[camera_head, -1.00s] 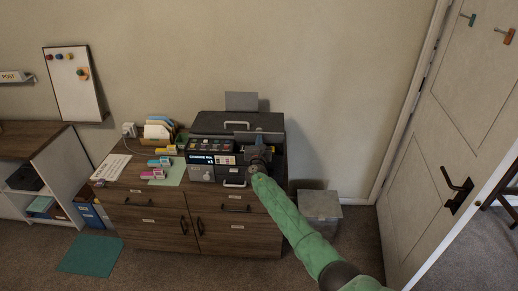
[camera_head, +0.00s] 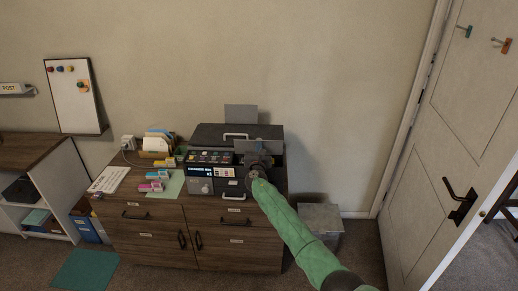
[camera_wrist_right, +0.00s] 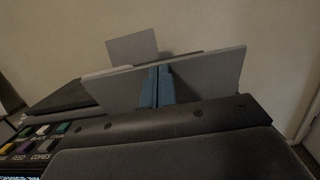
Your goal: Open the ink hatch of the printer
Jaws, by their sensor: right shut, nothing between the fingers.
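The dark printer (camera_head: 210,132) stands on the wooden cabinet. A light grey flat panel, which looks like the ink hatch (camera_head: 246,145), stands raised and tilted at the printer's right. In the right wrist view the hatch (camera_wrist_right: 210,80) rises behind a dark strip. My right gripper (camera_head: 259,160) is at this panel. Its blue fingers (camera_wrist_right: 156,86) are shut and empty, in front of the panel's near face; I cannot tell if they touch it. The wrist hides part of the printer's right side in the head view. My left gripper is not in view.
Several coloured blocks (camera_head: 152,186) lie left of the printer, near a letter holder (camera_head: 157,142). A paper support (camera_head: 240,114) rises behind the printer. A grey bin (camera_head: 320,217) stands right of the cabinet (camera_head: 145,233). A door (camera_head: 440,150) is at far right.

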